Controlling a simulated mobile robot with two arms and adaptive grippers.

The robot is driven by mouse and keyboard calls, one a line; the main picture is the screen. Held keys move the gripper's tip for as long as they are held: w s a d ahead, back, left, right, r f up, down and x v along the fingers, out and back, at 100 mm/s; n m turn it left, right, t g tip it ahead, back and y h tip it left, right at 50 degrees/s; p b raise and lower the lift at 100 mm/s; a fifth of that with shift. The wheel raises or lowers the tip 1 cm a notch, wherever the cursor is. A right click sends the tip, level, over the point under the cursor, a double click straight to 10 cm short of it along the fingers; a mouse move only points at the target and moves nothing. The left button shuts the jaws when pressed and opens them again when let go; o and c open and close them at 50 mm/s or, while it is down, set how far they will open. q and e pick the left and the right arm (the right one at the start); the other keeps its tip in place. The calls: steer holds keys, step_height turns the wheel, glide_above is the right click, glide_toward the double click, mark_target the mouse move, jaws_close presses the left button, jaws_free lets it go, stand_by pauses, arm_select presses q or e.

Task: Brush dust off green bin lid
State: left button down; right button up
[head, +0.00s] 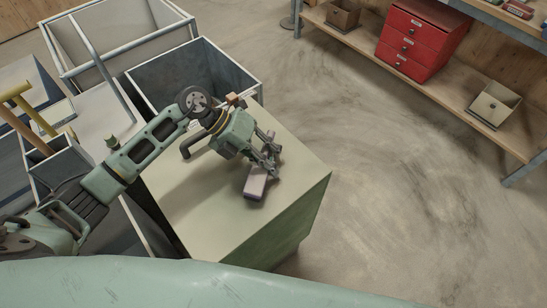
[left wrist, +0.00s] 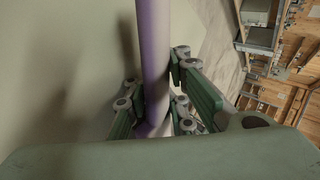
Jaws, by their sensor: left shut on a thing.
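The green bin lid (head: 296,179) is the flat pale-green top of a boxy bin in the middle of the head view. My left gripper (head: 268,156) is over the lid, pointing down, shut on a purplish brush (head: 255,184). The brush is at or just above the lid; I cannot tell if it touches. Its bristles are not clearly visible. In the left wrist view the brush (left wrist: 154,50) is a long purple shape between the fingers (left wrist: 155,108). No distinct dust shows on the lid. My right gripper is not in view.
An open grey bin (head: 235,73) stands behind the lid, with a pale framed cart (head: 65,45) farther left. A yellow-handled tool (head: 22,100) stands at left. A shelf with a red drawer cabinet (head: 412,40) is at right. The floor between is clear.

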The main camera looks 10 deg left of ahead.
arm_select(q)
step_height(320, 180, up, 6)
steer(key=p, duration=0.5)
steer(key=shift+r, duration=0.1)
step_height(320, 180, up, 3)
steer(key=shift+f+p, duration=0.1)
steer(key=shift+p, duration=1)
